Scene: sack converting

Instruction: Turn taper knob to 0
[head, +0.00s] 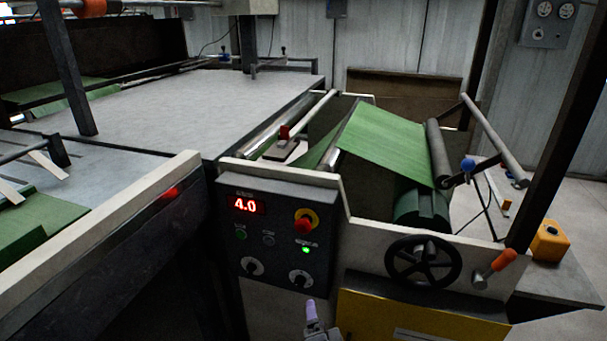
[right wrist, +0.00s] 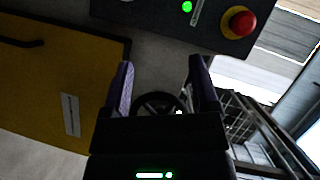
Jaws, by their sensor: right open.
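A dark control panel (head: 274,233) stands on the machine front in the head view. Its red display (head: 245,206) reads 4.0. Two knobs with pale rims sit low on it, a left knob (head: 251,266) and a right knob (head: 301,278); their labels are too small to read, so I cannot tell which is taper. My right gripper (head: 316,316) is just below the right knob, apart from it. In the right wrist view its purple-faced fingers (right wrist: 161,76) are open with nothing between them; part of the panel (right wrist: 155,14) shows above, without the knobs. My left gripper is out of view.
A red emergency button (head: 304,225) on a yellow ring and a lit green light (head: 306,250) are above the knobs. A black handwheel (head: 423,261) and an orange-handled lever (head: 495,268) are to the right. A yellow panel (head: 420,318) lies below.

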